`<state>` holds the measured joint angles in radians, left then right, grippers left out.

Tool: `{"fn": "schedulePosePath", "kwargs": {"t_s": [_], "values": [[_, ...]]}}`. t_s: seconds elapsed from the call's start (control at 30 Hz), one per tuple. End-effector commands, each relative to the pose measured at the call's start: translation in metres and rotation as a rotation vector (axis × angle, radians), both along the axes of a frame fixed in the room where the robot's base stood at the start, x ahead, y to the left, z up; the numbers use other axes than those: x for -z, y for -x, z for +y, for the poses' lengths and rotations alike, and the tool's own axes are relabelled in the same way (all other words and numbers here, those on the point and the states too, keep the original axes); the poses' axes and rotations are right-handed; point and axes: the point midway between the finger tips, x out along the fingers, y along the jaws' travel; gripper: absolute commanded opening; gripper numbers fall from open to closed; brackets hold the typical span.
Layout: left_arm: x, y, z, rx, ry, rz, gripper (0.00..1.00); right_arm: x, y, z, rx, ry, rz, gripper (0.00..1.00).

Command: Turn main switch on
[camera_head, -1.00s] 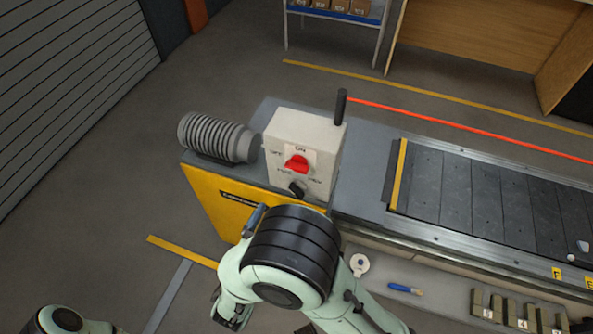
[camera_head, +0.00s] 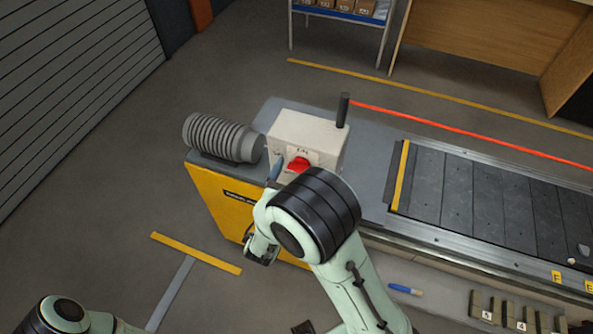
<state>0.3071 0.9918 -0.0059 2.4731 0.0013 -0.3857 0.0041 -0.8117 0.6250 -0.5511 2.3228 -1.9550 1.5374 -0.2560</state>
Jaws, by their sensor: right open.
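The main switch is a red rotary knob (camera_head: 298,164) on the front of a cream control box (camera_head: 308,130) on the conveyor's end. A label above the knob is partly readable. The lower black knob of the box is hidden by my arm. My left gripper is out of view.
A ribbed grey motor (camera_head: 222,138) sits left of the box. A dark post (camera_head: 343,110) stands at the box's right rear corner. The slat conveyor (camera_head: 480,200) runs right. A blue-handled tool (camera_head: 404,289) and several small labelled blocks lie along the front ledge.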

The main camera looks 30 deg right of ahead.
Motion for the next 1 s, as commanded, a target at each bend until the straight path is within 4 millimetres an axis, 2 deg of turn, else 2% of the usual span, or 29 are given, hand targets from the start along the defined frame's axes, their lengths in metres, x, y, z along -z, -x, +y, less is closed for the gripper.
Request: {"fn": "schedulePosePath", "kwargs": {"t_s": [0.23,0.27,0.4,0.43,0.77,1.0], "values": [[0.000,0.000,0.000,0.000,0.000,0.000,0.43,0.000,-0.001,-0.001,0.000,0.000,0.000,0.92],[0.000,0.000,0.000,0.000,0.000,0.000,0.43,0.000,-0.001,-0.001,0.000,0.000,0.000,0.88],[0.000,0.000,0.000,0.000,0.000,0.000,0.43,0.000,-0.001,-0.001,0.000,0.000,0.000,0.43],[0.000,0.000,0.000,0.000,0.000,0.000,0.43,0.000,-0.001,-0.001,0.000,0.000,0.000,0.35],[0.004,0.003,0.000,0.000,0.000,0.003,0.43,0.001,0.000,-0.001,0.000,-0.023,-0.025,0.35],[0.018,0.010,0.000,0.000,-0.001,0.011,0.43,0.003,0.001,-0.001,0.001,-0.106,-0.125,0.35]]}}
